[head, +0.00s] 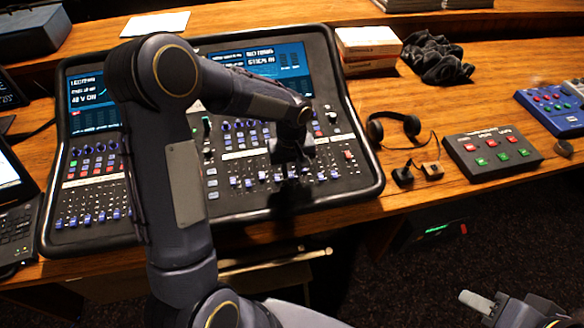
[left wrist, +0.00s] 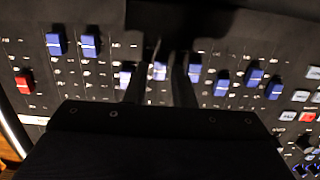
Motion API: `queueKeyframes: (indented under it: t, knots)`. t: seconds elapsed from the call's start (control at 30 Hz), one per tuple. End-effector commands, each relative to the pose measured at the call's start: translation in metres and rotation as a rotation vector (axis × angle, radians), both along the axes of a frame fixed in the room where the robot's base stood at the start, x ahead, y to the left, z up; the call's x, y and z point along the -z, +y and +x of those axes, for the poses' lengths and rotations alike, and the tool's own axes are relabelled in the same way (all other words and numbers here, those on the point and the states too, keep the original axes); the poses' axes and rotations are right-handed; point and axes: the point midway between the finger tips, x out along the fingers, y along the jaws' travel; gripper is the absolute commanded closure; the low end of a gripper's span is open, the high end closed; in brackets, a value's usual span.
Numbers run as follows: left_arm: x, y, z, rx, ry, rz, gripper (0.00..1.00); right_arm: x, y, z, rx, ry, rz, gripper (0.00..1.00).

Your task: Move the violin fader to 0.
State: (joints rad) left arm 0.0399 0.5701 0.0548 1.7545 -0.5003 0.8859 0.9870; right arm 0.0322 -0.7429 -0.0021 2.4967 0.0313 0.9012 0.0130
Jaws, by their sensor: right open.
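The mixing desk (head: 225,150) holds rows of fader caps, most of them blue; their labels are too small to read, so I cannot tell which one is the violin fader. My left gripper (head: 288,172) is low over the desk's right-hand fader bank, its fingers dark and hard to see. In the left wrist view, its two fingers (left wrist: 168,72) stand on either side of a pale blue fader cap (left wrist: 159,71); whether they touch it I cannot tell. My right gripper (head: 484,304) is open and empty at the lower right, away from the desk.
Neighbouring blue caps (left wrist: 126,75) and a red cap (left wrist: 25,82) stand near the left fingers. Headphones (head: 394,128), a pedal box with buttons (head: 490,152) and a small box (head: 368,45) lie right of the desk. Drumsticks (head: 275,261) lie below the front edge.

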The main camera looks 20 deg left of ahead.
Motion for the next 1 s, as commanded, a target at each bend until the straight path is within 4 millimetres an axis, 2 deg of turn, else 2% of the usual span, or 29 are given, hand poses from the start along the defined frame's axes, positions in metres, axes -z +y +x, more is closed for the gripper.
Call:
queueKeyframes:
  t: [0.13, 0.37, 0.53, 0.83, 1.0]
  knots:
    - [0.007, 0.000, 0.000, 0.000, -0.001, -0.001, 0.77, -0.002, 0.000, 0.000, 0.000, 0.000, 0.000, 0.60]
    - [0.008, 0.000, 0.000, 0.000, -0.001, -0.002, 0.77, -0.001, 0.000, 0.000, 0.000, 0.000, 0.000, 0.60]
    - [0.008, 0.000, 0.000, 0.000, -0.001, -0.002, 1.00, -0.001, 0.000, 0.000, 0.000, 0.000, 0.000, 0.60]
    - [0.008, 0.001, 0.002, -0.001, -0.002, -0.001, 1.00, -0.001, 0.000, 0.000, 0.000, 0.000, 0.000, 0.60]
    - [0.005, 0.018, 0.025, -0.004, -0.005, 0.000, 1.00, 0.003, 0.000, 0.000, 0.000, 0.000, 0.000, 0.60]
